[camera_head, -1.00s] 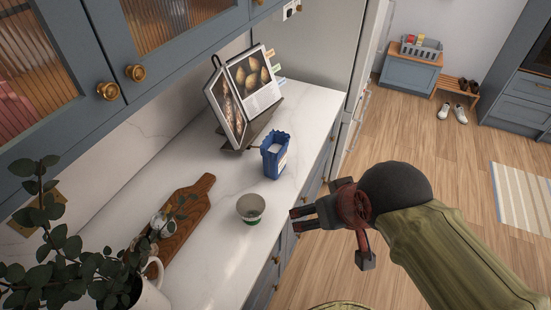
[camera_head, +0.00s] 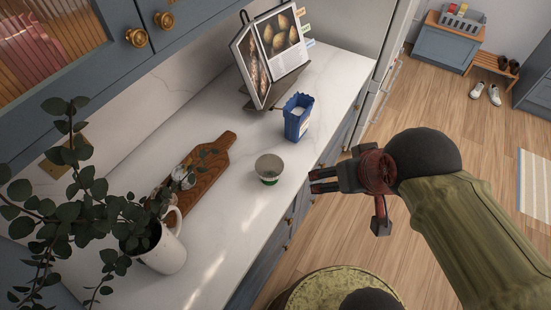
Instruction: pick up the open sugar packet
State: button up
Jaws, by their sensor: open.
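My gripper (camera_head: 312,182) is open and empty. In the picture it is below and slightly right of the packet, apart from it, with its fingers pointing left toward the counter's front edge. The packet is fully in view.
A cookbook on a stand (camera_head: 268,55) is behind the packet. A wooden board (camera_head: 205,172) and a plant in a white mug (camera_head: 163,252) are further left. Wall cupboards (camera_head: 95,40) overhang the counter.

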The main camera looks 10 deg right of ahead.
aim_at(297, 111)
jog(key=i+l, duration=0.1)
jog(key=l, duration=0.8)
jog(key=i+l, duration=0.15)
jog(key=l, duration=0.3)
jog(key=i+l, duration=0.1)
jog(key=l, duration=0.4)
